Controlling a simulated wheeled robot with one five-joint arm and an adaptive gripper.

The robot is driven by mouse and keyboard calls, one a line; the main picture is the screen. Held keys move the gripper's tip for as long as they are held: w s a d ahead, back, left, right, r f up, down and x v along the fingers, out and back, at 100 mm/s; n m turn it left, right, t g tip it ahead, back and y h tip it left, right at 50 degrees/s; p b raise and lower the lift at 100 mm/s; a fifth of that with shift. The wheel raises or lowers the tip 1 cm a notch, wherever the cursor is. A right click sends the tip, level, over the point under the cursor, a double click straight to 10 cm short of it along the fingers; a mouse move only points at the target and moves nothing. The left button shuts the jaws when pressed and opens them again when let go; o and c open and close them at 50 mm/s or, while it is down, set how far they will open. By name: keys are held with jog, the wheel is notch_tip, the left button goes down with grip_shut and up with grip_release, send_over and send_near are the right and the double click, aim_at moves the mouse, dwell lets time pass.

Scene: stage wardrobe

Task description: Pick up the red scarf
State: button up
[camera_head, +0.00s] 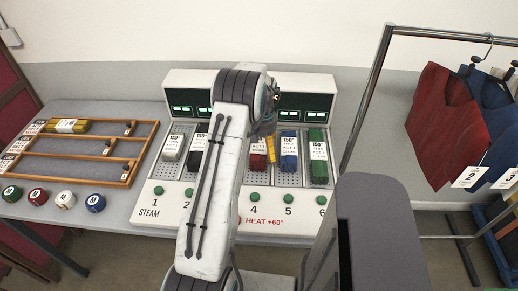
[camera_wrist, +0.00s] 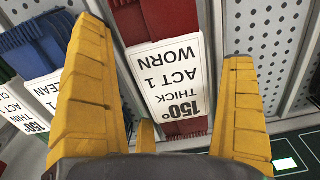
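The red scarf (camera_wrist: 181,128) lies folded in a slot of the steam station, with a white tag reading 150°, THICK, ACT 1, WORN. In the head view the red scarf (camera_head: 258,161) shows at slot 4, partly hidden by my arm and gripper. My gripper (camera_wrist: 166,42) is open and empty. In the wrist view its yellow fingers appear on both sides of the scarf; whether they touch it I cannot tell. In the head view one yellow finger (camera_head: 270,150) shows just over the red scarf's right side.
A blue scarf (camera_head: 289,147) lies close beside it, then a green scarf (camera_head: 318,168). Black (camera_head: 196,162) and pale (camera_head: 173,142) scarves lie left. A wooden rack (camera_head: 84,156) and several round-topped pots (camera_head: 65,199) stand left. A garment rail (camera_head: 366,100) stands right.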

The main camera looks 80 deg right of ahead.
jog(key=c, duration=1.2)
jog(key=shift+r, duration=0.1)
jog(key=shift+c, duration=0.2)
